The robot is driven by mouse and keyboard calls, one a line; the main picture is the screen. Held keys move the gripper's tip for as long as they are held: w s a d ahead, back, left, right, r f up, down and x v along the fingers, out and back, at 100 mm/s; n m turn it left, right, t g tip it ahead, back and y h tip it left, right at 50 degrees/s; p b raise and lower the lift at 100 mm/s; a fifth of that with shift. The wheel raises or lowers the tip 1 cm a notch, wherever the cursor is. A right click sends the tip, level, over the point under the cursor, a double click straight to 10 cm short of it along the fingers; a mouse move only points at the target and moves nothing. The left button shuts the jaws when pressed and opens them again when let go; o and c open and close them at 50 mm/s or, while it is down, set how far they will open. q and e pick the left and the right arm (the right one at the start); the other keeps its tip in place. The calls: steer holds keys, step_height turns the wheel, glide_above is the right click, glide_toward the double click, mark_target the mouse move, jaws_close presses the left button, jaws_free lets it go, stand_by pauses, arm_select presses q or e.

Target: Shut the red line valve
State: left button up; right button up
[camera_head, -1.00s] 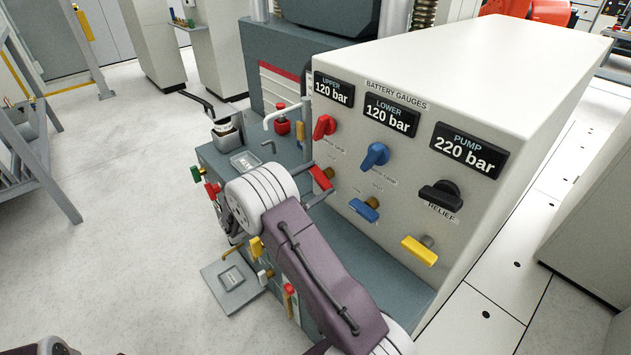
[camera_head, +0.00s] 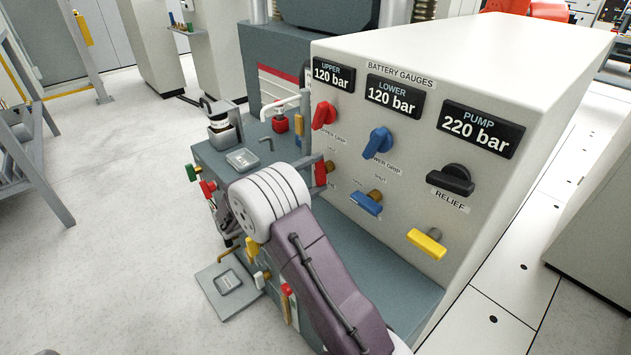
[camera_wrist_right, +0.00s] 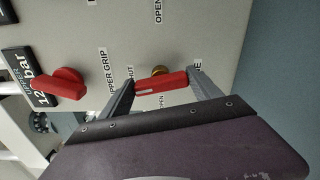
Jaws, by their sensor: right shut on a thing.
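The red line valve's bar handle (camera_head: 321,173) is on the panel's lower row, below the upper red knob (camera_head: 325,115). It stands nearly upright in the head view. In the wrist view the handle (camera_wrist_right: 161,83) lies between the two fingers of my right gripper (camera_wrist_right: 160,86), on a brass stem (camera_wrist_right: 160,71). One end points toward the SHUT label (camera_wrist_right: 130,77); an OPEN label (camera_wrist_right: 160,102) is beside it. My right gripper (camera_head: 312,168) is shut on this handle, partly hidden by my wrist in the head view. My left gripper is not in view.
A blue handle (camera_head: 366,203) and a yellow handle (camera_head: 427,243) are to the right in the same row. A blue knob (camera_head: 378,142) and a black relief knob (camera_head: 451,180) are above them. A bench with small valves (camera_head: 206,187) stands left of the panel.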

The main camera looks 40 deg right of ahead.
steer(key=shift+f+m+b, duration=0.15)
steer(key=shift+m+b, duration=0.6)
steer(key=shift+m, duration=0.15)
steer(key=o, duration=1.4)
steer(key=shift+a+r, duration=0.2)
steer(key=shift+a, duration=0.2)
steer(key=a+p, duration=0.1)
steer(key=a, duration=0.1)
steer(key=a+p, duration=0.1)
steer(key=a, duration=0.2)
steer(key=a+p, duration=0.1)
steer(key=a, duration=0.2)
steer(key=shift+s+a+f, duration=0.15)
steer(key=shift+s, duration=0.25)
